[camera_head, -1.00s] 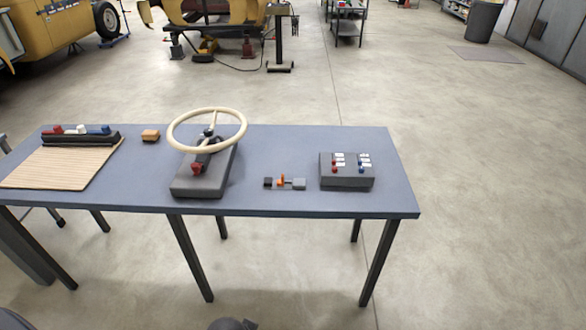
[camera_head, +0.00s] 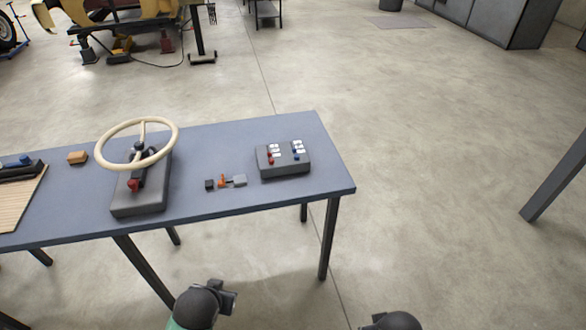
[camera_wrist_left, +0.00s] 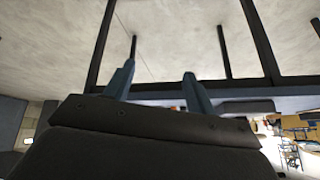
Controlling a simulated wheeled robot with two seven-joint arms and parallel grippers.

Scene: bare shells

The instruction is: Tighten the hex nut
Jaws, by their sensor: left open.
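No hex nut can be made out for certain. A small fixture (camera_head: 225,182) with an orange piece between a black block and a grey block sits on the blue-grey table (camera_head: 240,140), between the steering wheel and the switch box. It is too small to tell whether a nut is on it. My left gripper (camera_wrist_left: 159,70) shows in the left wrist view with its two blue fingers apart and nothing between them. The table edge and legs lie beyond it. My right gripper is not in view.
A cream steering wheel (camera_head: 171,132) on a dark base stands left of the fixture. A grey switch box (camera_head: 283,170) with red and blue controls stands to its right. A small orange-brown block (camera_head: 77,158) lies farther left. Floor right of the table is open, except for a dark post (camera_head: 555,182).

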